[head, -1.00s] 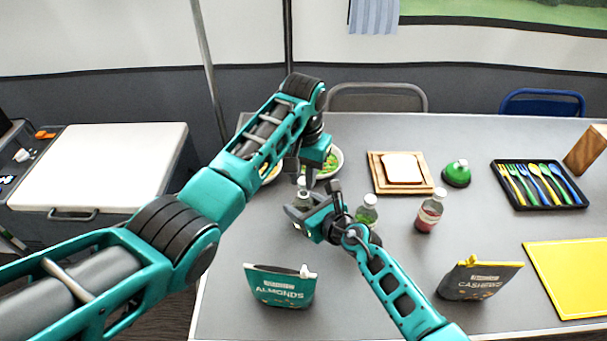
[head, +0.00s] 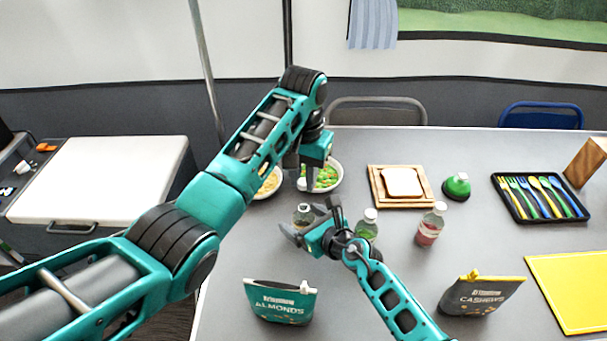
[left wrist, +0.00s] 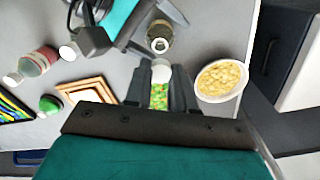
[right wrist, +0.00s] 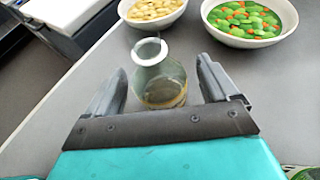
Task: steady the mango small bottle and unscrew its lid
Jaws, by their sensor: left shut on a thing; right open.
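The mango small bottle (head: 302,214) stands upright on the table, clear with a little yellowish content low inside. Its neck is bare and open in the right wrist view (right wrist: 160,78). My right gripper (right wrist: 164,84) is open, one finger to each side of the bottle, with gaps visible. My left gripper (head: 315,183) is up near the bowls, apart from the bottle. In the left wrist view it is shut on a small white lid (left wrist: 161,69), mostly hidden by the fingers in the head view.
A bottle with green content (head: 367,224) and a pink one (head: 431,225) stand to the right. Behind are a vegetable bowl (head: 333,178) and a yellow-food bowl (left wrist: 221,80). An almonds bag (head: 281,302) and a cashews bag (head: 480,296) stand in front.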

